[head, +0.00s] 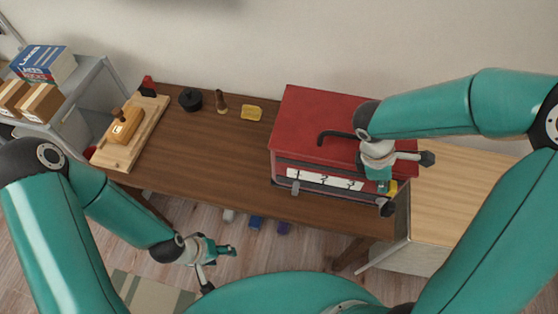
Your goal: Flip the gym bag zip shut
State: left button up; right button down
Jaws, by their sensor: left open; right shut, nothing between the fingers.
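A red, box-shaped case (310,125) stands on the right part of the brown desk, and it is the only bag-like thing I can make out. A black handle (335,136) lies on its top, and its front has a white panel (325,181) with dark marks. A small grey tab (296,188) shows at the front left, and a small yellow piece (391,187) at the front right. My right gripper (384,187) is shut and empty at the front right corner, hiding part of it; contact is unclear. My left gripper (221,268) is open and empty, low before the desk.
The brown desk (200,150) is clear in its middle. A wooden board (138,147) with a yellow-brown block (126,124), a black round pot (190,99) and a yellow item (251,113) stand at left and back. Boxes and books (42,64) sit far left. A light wooden surface (455,190) adjoins at right.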

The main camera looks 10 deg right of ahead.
jog(key=shift+w+d, duration=0.1)
jog(key=shift+d, duration=0.1)
jog(key=v, duration=1.2)
jog(key=shift+a, duration=0.15)
dwell(0.4)
